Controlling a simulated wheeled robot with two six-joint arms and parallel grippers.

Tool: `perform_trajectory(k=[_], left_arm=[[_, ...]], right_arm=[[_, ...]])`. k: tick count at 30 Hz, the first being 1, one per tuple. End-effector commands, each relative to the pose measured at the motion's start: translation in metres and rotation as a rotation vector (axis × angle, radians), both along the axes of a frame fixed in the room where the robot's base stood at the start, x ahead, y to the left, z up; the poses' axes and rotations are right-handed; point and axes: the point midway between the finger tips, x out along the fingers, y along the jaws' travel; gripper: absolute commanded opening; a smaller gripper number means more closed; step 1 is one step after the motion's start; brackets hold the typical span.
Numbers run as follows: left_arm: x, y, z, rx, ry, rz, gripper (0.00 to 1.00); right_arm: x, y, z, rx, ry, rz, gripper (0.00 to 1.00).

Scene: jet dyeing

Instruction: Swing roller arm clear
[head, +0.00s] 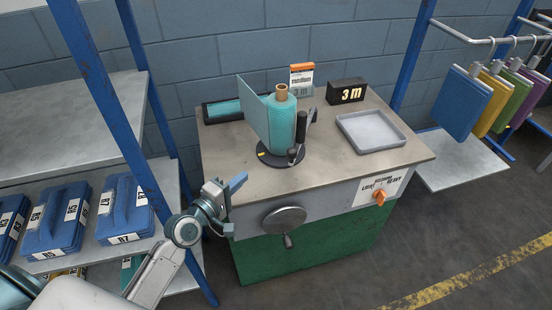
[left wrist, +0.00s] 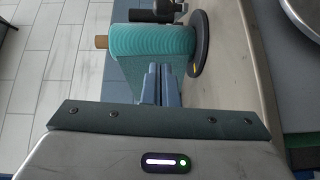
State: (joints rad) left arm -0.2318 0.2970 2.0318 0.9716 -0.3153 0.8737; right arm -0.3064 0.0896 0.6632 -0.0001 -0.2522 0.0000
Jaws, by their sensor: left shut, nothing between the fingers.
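A teal fabric roll (head: 281,122) with a brown core stands upright on a black round base (head: 268,156) on the bench. A flat teal sheet (head: 252,115) extends from its left side. The black roller arm (head: 301,127), with an upright grip, stands at the roll's right side, close to it. My left gripper (head: 238,183) is shut and empty, apart from the roll, at the bench's front left edge. In the left wrist view its closed fingers (left wrist: 160,84) point toward the roll (left wrist: 152,41); the black roller arm (left wrist: 152,15) shows beyond. My right gripper is not in view.
A handwheel (head: 284,217) and orange knob (head: 379,197) project in front. A blue-post shelf with blue cases (head: 57,220) stands left.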

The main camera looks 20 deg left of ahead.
Motion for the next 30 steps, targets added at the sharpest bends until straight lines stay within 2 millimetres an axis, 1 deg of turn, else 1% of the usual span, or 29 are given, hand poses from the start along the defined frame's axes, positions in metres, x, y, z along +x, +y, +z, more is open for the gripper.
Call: perform_trajectory(k=[4,8,11,15,20,24,30], left_arm=[[0.004,-0.001,0.0,0.0,0.0,0.001,0.0],[0.018,-0.006,0.0,-0.002,-0.002,0.002,0.0],[0.035,-0.012,0.0,-0.003,-0.002,0.002,0.0],[0.065,-0.022,-0.001,-0.002,0.0,0.001,0.0],[0.096,-0.033,-0.002,-0.002,0.0,0.0,0.0],[0.104,-0.052,-0.004,-0.003,0.002,0.0,0.0],[0.111,-0.066,-0.006,0.001,0.001,0.0,0.0]], right_arm=[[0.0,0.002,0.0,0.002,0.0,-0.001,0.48],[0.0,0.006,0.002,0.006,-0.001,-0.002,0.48],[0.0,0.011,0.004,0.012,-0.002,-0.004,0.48],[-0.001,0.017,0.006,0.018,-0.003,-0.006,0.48],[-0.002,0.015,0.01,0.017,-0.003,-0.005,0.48],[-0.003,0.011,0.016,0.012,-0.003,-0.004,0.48],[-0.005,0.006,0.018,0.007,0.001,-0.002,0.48]])
